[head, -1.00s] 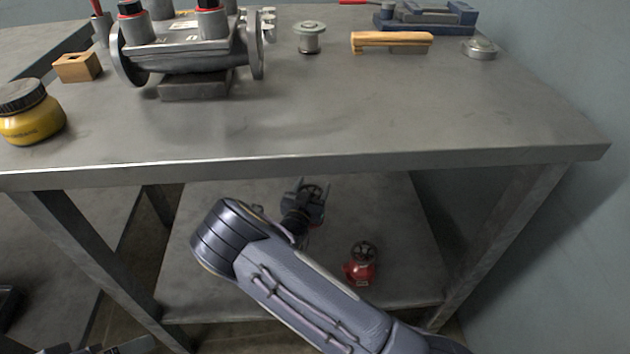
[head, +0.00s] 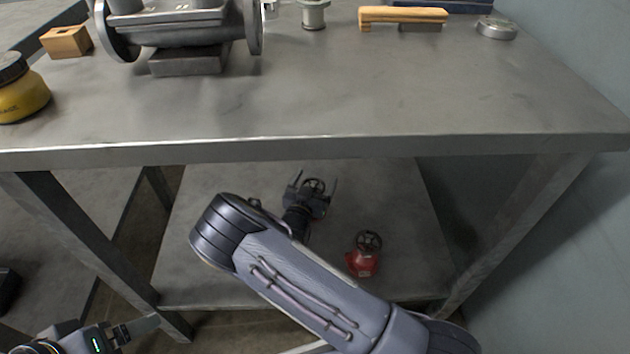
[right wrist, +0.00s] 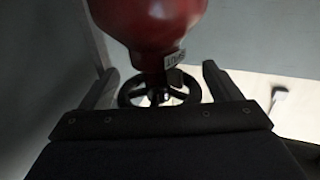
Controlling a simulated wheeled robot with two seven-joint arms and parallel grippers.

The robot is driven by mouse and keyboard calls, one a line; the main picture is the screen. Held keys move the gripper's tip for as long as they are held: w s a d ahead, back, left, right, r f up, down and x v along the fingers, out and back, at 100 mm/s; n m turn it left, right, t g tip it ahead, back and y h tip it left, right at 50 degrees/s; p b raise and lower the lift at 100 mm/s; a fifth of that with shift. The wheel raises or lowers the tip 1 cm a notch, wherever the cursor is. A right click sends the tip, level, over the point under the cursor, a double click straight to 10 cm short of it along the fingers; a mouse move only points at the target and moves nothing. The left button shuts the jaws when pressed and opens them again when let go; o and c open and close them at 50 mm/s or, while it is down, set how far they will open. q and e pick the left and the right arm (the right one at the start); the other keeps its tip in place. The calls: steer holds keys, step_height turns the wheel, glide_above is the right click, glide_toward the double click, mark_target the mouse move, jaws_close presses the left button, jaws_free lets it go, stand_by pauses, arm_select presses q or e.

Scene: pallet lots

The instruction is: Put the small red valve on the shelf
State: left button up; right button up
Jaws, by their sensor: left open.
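A red valve (head: 362,263) with a dark handwheel and a white tag stands on the lower board (head: 395,205) under the table. My right gripper (head: 315,184) reaches over that board, left of this valve. In the right wrist view, a red valve body (right wrist: 160,22) with a tag and a handwheel (right wrist: 160,90) lies ahead. The fingers of the right gripper (right wrist: 160,75) stand apart on both sides of the wheel, with small gaps visible. My left gripper (head: 108,333) is open and empty at bottom left.
The table top (head: 330,100) overhangs the lower board. It carries a grey flanged fitting (head: 180,32), a yellow jar (head: 20,95), a wooden block (head: 67,41) and a wooden-handled brush (head: 402,16). Table legs flank the board; a wall is at right. The front table top is clear.

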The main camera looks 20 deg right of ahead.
steer(key=shift+r, duration=0.1)
steer(key=shift+s+a, duration=0.15)
steer(key=p+v, duration=0.3)
steer(key=v, duration=0.8)
steer(key=shift+s+a, duration=0.25)
